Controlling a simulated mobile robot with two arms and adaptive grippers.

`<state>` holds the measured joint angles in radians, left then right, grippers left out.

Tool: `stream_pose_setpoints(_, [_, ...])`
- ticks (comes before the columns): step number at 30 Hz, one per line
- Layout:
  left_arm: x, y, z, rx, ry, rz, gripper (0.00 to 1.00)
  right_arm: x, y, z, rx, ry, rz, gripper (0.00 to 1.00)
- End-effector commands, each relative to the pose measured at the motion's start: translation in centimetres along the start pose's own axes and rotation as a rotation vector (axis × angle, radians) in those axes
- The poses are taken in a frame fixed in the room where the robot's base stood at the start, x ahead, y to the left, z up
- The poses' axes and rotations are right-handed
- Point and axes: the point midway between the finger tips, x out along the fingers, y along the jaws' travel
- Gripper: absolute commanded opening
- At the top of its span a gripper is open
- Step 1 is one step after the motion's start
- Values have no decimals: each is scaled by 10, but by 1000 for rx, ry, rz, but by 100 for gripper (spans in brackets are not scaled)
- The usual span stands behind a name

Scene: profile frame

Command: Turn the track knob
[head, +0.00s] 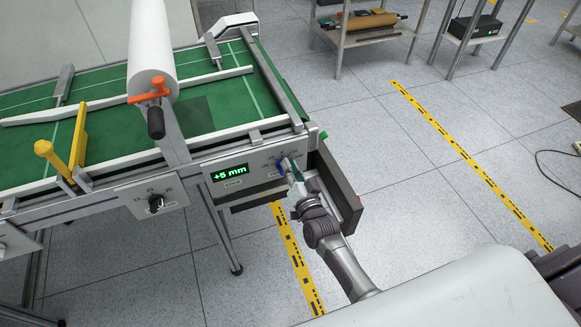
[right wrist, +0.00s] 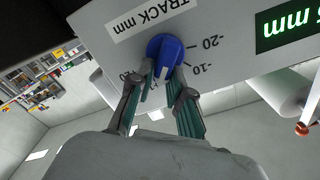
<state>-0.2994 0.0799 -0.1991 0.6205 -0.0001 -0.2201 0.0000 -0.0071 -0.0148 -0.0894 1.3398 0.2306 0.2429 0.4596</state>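The track knob (right wrist: 165,48) is a round blue dial with a white pointer mark, set on a light panel under a label reading TRACK mm in the right wrist view. Marks -20 and -10 show beside it; part of the scale is hidden by my fingers. The knob also shows in the head view (head: 280,167), partly covered. My right gripper (right wrist: 162,72) is at the knob, one finger on each side of its front part, with a gap seen between them. Contact is hard to judge. The display (head: 229,173) reads +5 mm. My left gripper is not in view.
The panel is on the front of a conveyor with a green belt (head: 100,92). A white roll (head: 151,45) with an orange clamp (head: 149,91) stands above it. A second black knob (head: 156,203) is to the left. A dark box-like part (head: 343,190) is right of the panel.

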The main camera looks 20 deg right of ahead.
Motion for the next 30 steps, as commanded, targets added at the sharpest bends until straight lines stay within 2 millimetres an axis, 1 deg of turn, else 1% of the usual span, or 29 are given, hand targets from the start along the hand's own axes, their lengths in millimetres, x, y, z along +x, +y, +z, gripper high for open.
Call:
stream_pose_setpoints(1, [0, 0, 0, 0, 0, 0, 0, 0, 0, 0, -1, -1, 1, 30])
stream_pose_setpoints(3, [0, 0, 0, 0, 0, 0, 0, 0, 0, 0, -1, 0, 0, 41])
stream_pose_setpoints(11, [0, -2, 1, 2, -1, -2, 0, 0, 0, 0, -1, 0, 0, 41])
stream_pose_setpoints(14, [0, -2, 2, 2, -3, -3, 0, -5, 0, 0, -1, -1, 1, 41])
stream_pose_setpoints(17, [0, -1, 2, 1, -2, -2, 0, -17, 1, 1, -1, -1, 1, 41])
stream_pose_setpoints(20, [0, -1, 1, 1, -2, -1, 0, -37, 1, 1, 0, -2, 2, 41])
stream_pose_setpoints(24, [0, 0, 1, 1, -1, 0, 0, -68, 1, 1, -1, -3, 2, 41])
stream_pose_setpoints(30, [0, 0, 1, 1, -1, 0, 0, -104, 1, 1, -1, -2, 2, 41])
